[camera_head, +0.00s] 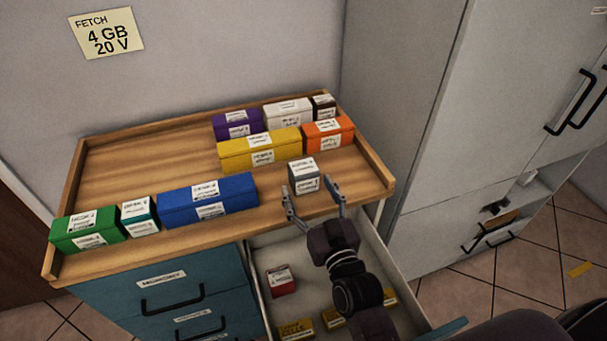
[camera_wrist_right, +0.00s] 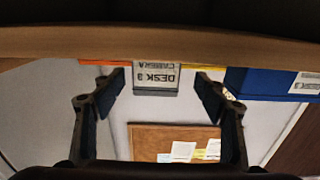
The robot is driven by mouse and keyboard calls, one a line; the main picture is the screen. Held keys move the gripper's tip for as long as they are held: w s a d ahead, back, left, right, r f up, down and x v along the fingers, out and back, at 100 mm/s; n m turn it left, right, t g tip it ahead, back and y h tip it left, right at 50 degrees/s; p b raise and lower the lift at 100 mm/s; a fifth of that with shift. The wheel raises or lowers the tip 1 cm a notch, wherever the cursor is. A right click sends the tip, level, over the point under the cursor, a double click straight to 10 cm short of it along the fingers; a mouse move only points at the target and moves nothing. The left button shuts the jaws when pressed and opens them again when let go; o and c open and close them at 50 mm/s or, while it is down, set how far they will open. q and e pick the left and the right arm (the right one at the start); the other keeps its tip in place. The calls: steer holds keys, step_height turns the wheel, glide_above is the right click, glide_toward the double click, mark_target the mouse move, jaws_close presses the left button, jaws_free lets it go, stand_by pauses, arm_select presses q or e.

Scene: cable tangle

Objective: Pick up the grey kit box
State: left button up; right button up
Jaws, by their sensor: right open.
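The small grey kit box (camera_head: 305,178) with white labels stands on the wooden top (camera_head: 130,180), near its front right part. My right gripper (camera_head: 313,200) is open, with its fingertips just in front of the box at the top's front edge. In the right wrist view, which looks upside down, the grey box (camera_wrist_right: 155,80) shows between the two open fingers (camera_wrist_right: 161,92), reading "DESK 3". Nothing is between the fingers in the head view. I cannot tell the exact gap to the box. My left gripper is not in view.
A blue box (camera_head: 208,199) stands left of the grey box. Yellow (camera_head: 240,153) and orange (camera_head: 328,133) boxes stand behind it. A raised rim (camera_head: 362,152) bounds the right side. Below, an open drawer (camera_head: 258,252) holds a red box (camera_head: 281,281) and yellow ones.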

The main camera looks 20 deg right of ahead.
mark_target(308, 183)
steer(key=w, duration=0.5)
steer(key=shift+d+p, duration=0.25)
steer(key=shift+p, duration=0.15)
steer(key=shift+r, duration=0.1)
steer(key=c, duration=1.3)
